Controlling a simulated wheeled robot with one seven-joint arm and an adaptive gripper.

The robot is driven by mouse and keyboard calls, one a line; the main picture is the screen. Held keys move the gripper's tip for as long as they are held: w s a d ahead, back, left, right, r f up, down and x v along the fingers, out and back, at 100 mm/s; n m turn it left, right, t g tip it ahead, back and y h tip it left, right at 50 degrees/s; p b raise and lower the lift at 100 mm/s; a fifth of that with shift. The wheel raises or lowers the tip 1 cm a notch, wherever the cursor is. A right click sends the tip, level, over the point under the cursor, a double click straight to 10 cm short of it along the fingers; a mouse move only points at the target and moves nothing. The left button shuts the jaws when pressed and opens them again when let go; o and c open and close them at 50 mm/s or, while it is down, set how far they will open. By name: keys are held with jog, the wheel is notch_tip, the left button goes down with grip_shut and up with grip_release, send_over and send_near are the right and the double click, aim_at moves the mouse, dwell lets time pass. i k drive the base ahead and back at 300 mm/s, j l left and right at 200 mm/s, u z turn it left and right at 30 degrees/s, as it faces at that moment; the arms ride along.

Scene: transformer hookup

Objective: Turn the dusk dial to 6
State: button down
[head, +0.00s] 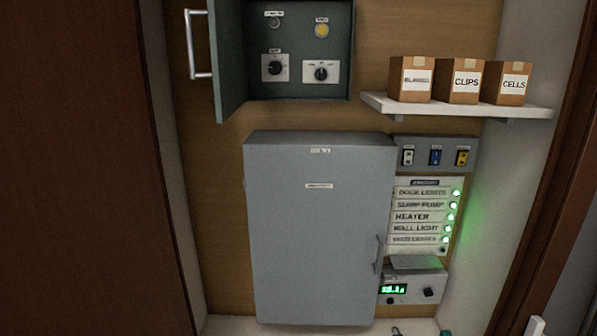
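The upper dark green box (283,93) stands open, its door (228,60) swung out to the left. Inside it is a black round dial (275,68) on a light plate at the lower left. Its small label may read "DUSK", but it is too blurred to be sure, and I cannot read the dial's setting. To its right is a second black knob (320,73) on its own light plate. Above them are a grey round part (274,22) and a yellow round lamp or button (322,31). My gripper is not in view.
A large grey cabinet (310,230) below is shut. Right of it are switches (435,157), a labelled panel with several green lights (425,215), and a unit with a green display (393,289). A shelf (450,108) holds cardboard boxes (464,82). The open door's handle (190,45) juts left.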

aim_at(275, 67)
jog(key=i+j+u, duration=0.2)
jog(key=i+j, duration=0.15)
jog(key=j, duration=0.15)
jog(key=i+j+u, duration=0.25)
jog(key=i+j, duration=0.15)
jog(key=j, duration=0.1)
